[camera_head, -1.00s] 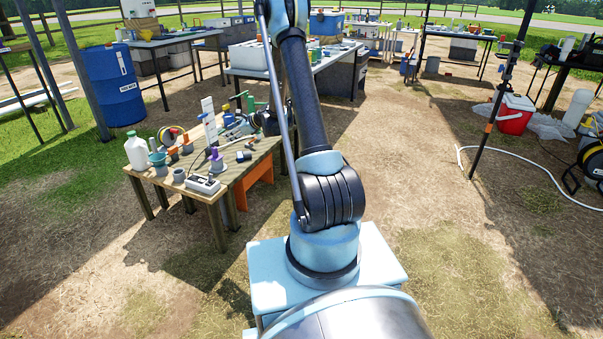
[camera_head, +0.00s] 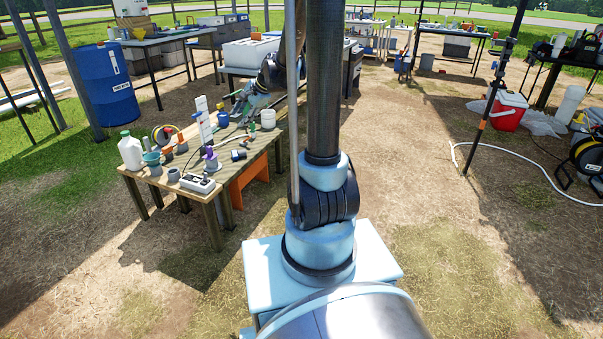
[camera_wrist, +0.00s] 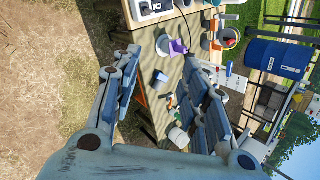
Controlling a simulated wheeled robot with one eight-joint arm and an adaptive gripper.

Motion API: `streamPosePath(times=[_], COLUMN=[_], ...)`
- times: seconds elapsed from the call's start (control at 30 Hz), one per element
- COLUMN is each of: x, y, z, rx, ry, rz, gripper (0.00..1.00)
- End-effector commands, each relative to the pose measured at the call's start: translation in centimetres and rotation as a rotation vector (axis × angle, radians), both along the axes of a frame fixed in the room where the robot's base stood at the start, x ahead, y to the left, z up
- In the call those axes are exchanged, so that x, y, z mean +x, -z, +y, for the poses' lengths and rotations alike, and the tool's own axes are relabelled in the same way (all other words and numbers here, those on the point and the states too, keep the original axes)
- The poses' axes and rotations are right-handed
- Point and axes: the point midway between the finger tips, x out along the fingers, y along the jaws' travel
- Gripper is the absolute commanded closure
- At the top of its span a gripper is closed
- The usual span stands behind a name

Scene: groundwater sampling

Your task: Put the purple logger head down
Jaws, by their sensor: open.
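The purple logger head (camera_head: 210,157) stands on the wooden table, near the front right part of its top. It also shows in the wrist view (camera_wrist: 178,47), beside a pale round piece. My gripper (camera_head: 243,101) is over the far end of the table, beyond the purple head and apart from it. In the wrist view, its two fingers (camera_wrist: 162,64) are wide apart with nothing held between them. The table top, a small grey-blue cup (camera_wrist: 160,77) and other small items show between the fingers.
The wooden table (camera_head: 140,180) also carries a white jug (camera_head: 130,151), a power strip (camera_head: 197,183), a dark cylinder (camera_head: 239,155) and a white cup (camera_head: 268,118). A blue barrel (camera_head: 108,85) stands behind it at left.

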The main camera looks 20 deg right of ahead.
Motion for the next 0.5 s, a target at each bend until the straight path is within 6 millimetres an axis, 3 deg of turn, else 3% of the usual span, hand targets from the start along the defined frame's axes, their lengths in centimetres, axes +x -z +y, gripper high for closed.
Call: streamPosePath(times=[0.23, 0.5], x=[-6.9, -14.2], y=[-1.5, -1.8], z=[-2.3, -4.9], rx=[-0.161, -0.328], ry=[-0.149, -0.319], rz=[-0.043, -0.073], gripper=[0.59, 0.59])
